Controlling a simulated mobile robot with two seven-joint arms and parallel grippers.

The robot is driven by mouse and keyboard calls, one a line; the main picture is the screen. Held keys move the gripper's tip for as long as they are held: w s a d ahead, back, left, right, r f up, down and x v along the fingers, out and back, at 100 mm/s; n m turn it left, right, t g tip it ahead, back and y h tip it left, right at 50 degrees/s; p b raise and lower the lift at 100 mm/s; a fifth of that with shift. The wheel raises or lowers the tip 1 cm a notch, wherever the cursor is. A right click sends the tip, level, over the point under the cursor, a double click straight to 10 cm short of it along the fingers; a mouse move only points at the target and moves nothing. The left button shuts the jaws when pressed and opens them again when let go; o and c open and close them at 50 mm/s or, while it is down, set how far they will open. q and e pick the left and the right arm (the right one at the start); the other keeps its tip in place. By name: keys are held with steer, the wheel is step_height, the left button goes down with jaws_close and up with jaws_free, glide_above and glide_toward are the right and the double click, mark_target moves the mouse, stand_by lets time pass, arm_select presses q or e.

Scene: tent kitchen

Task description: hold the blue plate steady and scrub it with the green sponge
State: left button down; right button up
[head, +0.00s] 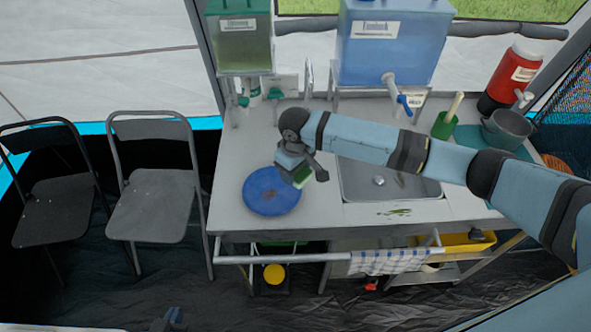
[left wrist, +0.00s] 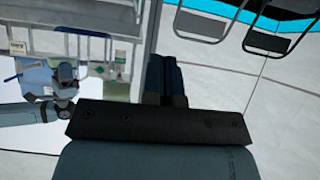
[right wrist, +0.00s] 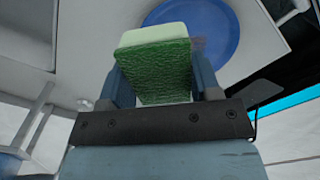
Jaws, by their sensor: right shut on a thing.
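The blue plate (head: 271,191) lies on the counter left of the sink, with a dark smudge near its middle. It also shows in the right wrist view (right wrist: 222,50), partly behind the sponge. My right gripper (head: 294,170) is shut on the green sponge (head: 303,178), just beside the plate's upper right edge. In the right wrist view the sponge (right wrist: 155,68), with a pale layer and a rough green side, sits between the fingers. Whether it touches the plate is unclear. My left gripper (left wrist: 166,78) is empty with its fingers together, low in front of the counter, away from the plate.
The sink (head: 385,183) is right of the plate. A blue water tank (head: 388,45) and a green dispenser (head: 240,42) stand behind. Two folding chairs (head: 155,200) stand left. The counter's front left is clear.

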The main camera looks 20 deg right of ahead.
arm_select(q)
steer(key=shift+s+d, duration=0.1)
steer(key=shift+d, duration=0.15)
steer(key=c, duration=1.4)
jaws_free()
steer(key=shift+c, duration=0.2)
steer(key=n+g, duration=0.7)
glide_toward(253, 209)
steer(key=a, duration=0.1)
steer(key=a+f, duration=0.1)
steer(key=a, duration=0.1)
steer(key=shift+s+a, duration=0.1)
steer(key=w+d+r+n+g+y, duration=0.1)
steer(key=w+d+r+n+g, duration=0.15)
steer(key=d+r, duration=0.2)
steer(key=x, duration=0.7)
steer(key=a+x, duration=0.1)
steer(key=x, duration=0.3)
steer(key=shift+s+f, duration=0.2)
